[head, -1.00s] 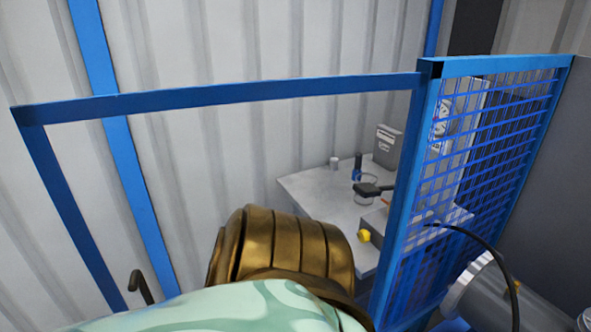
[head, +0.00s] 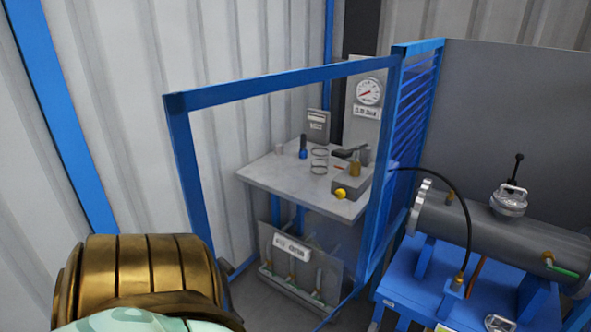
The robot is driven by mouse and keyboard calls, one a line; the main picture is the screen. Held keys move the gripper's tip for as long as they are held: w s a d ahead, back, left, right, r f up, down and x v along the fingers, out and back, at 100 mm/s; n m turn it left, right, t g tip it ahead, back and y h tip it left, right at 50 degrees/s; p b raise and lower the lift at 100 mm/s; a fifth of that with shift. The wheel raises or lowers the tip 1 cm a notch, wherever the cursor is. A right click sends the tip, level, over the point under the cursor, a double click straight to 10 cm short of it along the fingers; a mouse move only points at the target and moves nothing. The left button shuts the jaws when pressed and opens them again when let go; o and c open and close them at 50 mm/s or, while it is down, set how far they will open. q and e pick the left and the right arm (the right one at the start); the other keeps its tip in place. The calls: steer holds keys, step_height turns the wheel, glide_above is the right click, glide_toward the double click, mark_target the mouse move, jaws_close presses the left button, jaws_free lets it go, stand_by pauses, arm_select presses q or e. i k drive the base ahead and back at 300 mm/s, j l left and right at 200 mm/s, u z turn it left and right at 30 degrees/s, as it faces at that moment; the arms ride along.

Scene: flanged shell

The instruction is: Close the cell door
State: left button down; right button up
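A blue rectangular frame (head: 283,84) stands in the middle of the head view, apparently the cell door. Its right side meets a blue post with a mesh panel (head: 414,125), seen nearly edge-on. The space inside the frame looks open or clear, so I cannot tell whether it holds a pane. A dark handle-like piece (head: 228,268) shows beside the frame's lower left upright. I cannot tell from this angle how far the door is open. A bronze, banded part of my arm covers the lower left. Neither gripper is in view.
Through the frame I see a grey bench (head: 262,175) with small items and a gauge (head: 368,92) behind it. At right, a grey cylindrical shell (head: 480,225) with a black hose rests on a blue stand (head: 430,262). A corrugated wall (head: 130,120) stands behind.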

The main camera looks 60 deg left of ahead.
mark_target(177, 105)
steer(key=k+j+z, duration=0.1)
steer(key=k+j, duration=0.75)
steer(key=j, duration=0.95)
steer(key=i+j, duration=0.1)
steer(key=j, duration=0.9)
